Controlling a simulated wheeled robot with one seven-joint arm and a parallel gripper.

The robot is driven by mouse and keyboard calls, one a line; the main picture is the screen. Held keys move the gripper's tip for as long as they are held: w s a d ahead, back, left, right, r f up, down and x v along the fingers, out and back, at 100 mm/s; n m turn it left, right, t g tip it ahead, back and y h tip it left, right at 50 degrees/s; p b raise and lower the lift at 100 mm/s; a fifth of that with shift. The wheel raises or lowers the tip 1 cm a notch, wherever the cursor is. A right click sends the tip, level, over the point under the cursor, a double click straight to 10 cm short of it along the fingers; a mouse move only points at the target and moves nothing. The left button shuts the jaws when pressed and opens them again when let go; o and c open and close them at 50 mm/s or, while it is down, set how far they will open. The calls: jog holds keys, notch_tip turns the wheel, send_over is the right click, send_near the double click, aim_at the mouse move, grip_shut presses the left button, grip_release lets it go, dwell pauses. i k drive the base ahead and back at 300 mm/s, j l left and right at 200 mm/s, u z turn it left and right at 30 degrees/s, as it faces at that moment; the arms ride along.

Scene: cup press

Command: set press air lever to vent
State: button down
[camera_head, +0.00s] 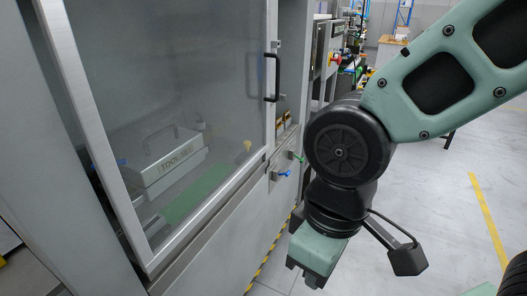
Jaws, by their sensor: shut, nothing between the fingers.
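Two small levers stick out from a grey plate on the press front, below the door's right edge. One has a blue handle (284,173) and points left to right, roughly level. The other has a green handle (299,158) a little farther back. I cannot read any label that tells which is the air lever or where vent lies. My gripper (304,274) hangs below my wrist, right of and nearer than the levers, apart from them. Its green body shows; its dark fingertips are small and partly hidden, shut and empty.
The press has a framed clear door (185,90) with a black handle (273,78), shut. Behind it sits a box marked TOOL (172,165). A control panel with a red button (333,57) stands farther back. Open grey floor (435,215) lies to the right.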

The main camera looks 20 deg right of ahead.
aim_at(287, 175)
jog(key=i+l+u, duration=0.35)
jog(key=i+l, duration=0.3)
jog(key=i, duration=0.5)
